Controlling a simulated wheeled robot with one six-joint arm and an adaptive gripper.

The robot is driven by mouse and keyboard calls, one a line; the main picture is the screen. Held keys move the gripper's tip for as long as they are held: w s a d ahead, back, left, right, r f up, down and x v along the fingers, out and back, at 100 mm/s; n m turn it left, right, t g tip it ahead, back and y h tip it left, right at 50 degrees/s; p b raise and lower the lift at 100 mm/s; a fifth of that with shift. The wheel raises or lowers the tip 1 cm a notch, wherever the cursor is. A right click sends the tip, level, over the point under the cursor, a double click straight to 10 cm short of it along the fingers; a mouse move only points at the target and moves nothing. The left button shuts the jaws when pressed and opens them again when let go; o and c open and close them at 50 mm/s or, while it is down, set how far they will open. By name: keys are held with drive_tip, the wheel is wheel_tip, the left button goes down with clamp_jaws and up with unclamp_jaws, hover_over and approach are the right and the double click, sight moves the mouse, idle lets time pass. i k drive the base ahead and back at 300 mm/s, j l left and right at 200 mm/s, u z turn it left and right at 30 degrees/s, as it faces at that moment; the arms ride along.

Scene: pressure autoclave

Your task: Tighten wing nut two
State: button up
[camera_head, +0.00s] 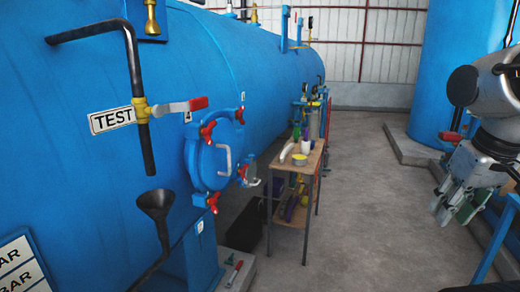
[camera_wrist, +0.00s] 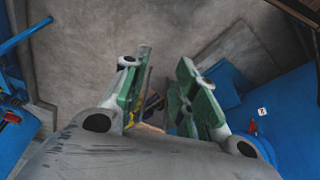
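A round blue hatch (camera_head: 215,158) with a light handle sits on the side of the big blue autoclave (camera_head: 75,190). Red wing nuts stand around its rim: one at upper left (camera_head: 208,130), one at upper right (camera_head: 240,115), one at lower right (camera_head: 243,172) and one at the bottom (camera_head: 212,202). No number marks wing nut two. My gripper (camera_head: 455,203) is at the far right, well apart from the hatch. In the wrist view its green-padded fingers (camera_wrist: 163,85) stand apart with a gap between them, and I see nothing held.
A small wooden-topped table (camera_head: 285,163) with several items stands right of the hatch. A TEST valve with a red-tipped lever (camera_head: 185,105) and a dark funnel pipe (camera_head: 155,205) stick out at left. Grey floor (camera_head: 365,200) is clear between table and arm.

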sight(212, 202)
drive_tip(key=l+u, duration=0.1)
drive_tip(key=u, duration=0.3)
drive_tip(key=l+u, duration=0.1)
drive_tip(key=u, duration=0.3)
drive_tip(key=l+u, duration=0.1)
drive_tip(key=u, duration=0.65)
drive_tip(key=k+l+u, duration=0.1)
drive_tip(key=k+l, duration=0.1)
drive_tip(key=l, duration=0.1)
